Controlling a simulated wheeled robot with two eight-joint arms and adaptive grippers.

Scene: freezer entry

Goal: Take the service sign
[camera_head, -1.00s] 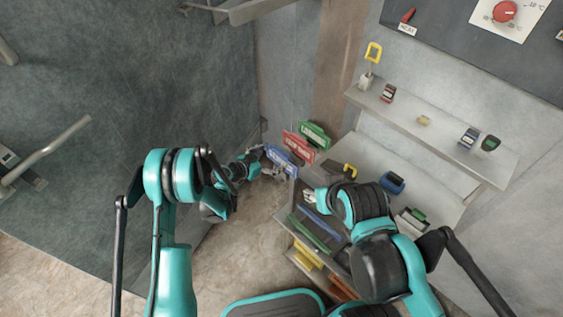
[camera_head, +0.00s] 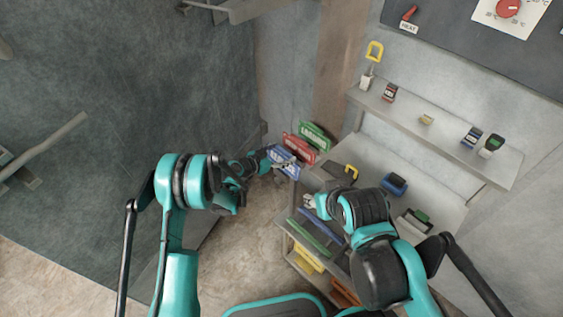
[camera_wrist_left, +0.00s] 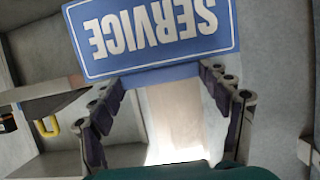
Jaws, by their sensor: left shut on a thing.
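The service sign (camera_head: 289,170) is a blue plate with white lettering, in front of a red sign (camera_head: 300,149) and a green sign (camera_head: 315,136). In the left wrist view the service sign (camera_wrist_left: 150,38) appears upside down and fills the upper middle. My left gripper (camera_head: 281,163) is shut on the service sign; its two dark fingers reach the lower edge of the plate in the wrist view (camera_wrist_left: 165,88). My right gripper (camera_head: 310,202) is apart from the signs, over the near left side of the shelf unit; its opening is too small to tell.
The lower surface bears a blue item (camera_head: 394,184). Coloured bars lie near my right arm. The floor (camera_head: 240,255) between my arms is clear.

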